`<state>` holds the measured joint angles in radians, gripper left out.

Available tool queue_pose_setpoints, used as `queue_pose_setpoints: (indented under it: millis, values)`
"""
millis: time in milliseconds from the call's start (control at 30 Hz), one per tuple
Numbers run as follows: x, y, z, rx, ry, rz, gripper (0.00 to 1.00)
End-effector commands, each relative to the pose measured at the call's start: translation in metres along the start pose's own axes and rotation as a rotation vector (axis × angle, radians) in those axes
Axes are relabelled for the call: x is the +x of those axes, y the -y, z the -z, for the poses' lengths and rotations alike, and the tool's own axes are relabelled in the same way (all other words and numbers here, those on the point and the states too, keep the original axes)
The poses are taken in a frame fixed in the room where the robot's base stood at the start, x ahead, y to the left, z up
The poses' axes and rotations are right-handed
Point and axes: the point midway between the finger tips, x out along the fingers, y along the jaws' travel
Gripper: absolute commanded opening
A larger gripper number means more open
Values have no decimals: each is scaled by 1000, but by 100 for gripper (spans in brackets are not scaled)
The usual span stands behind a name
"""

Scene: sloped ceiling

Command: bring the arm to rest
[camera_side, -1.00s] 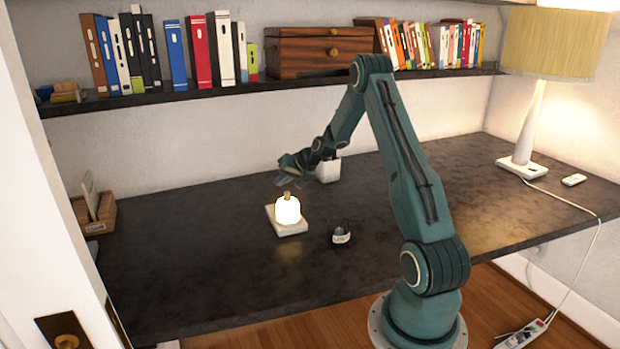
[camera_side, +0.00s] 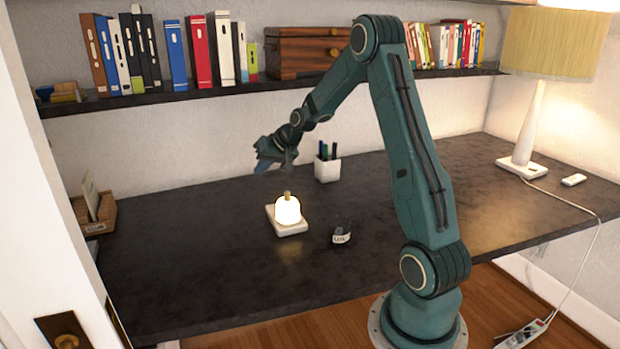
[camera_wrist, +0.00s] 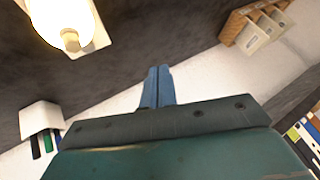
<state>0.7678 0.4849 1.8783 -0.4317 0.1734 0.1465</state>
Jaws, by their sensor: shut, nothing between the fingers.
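My gripper (camera_side: 263,168) is in the air above the back of the dark desk (camera_side: 180,270), behind and a little left of a small glowing lamp (camera_side: 287,211). In the wrist view its two blue fingers (camera_wrist: 158,72) are together with nothing between them. My arm is bent, reaching out over the desk, and the gripper touches nothing that I can see.
The glowing lamp stands on a white base. A small labelled jar (camera_side: 341,236) is right of it. A white pen cup (camera_side: 327,168) stands behind. A wooden organizer (camera_side: 95,213) is at the left. A shelf (camera_side: 180,95) with books is above; a tall lamp (camera_side: 530,120) is at the right.

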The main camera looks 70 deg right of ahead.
Motion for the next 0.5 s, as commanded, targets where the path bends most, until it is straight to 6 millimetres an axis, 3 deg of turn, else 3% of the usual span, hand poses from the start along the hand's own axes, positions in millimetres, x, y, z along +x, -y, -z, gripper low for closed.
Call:
queue_pose_setpoints:
  millis: [33, 200, 500]
  values:
    - [-11, 17, -3, -32, 7, 0, 0]
    - [-44, 60, -22, -124, 46, -8, 0]
    - [-106, 119, -67, -274, 99, -23, 0]
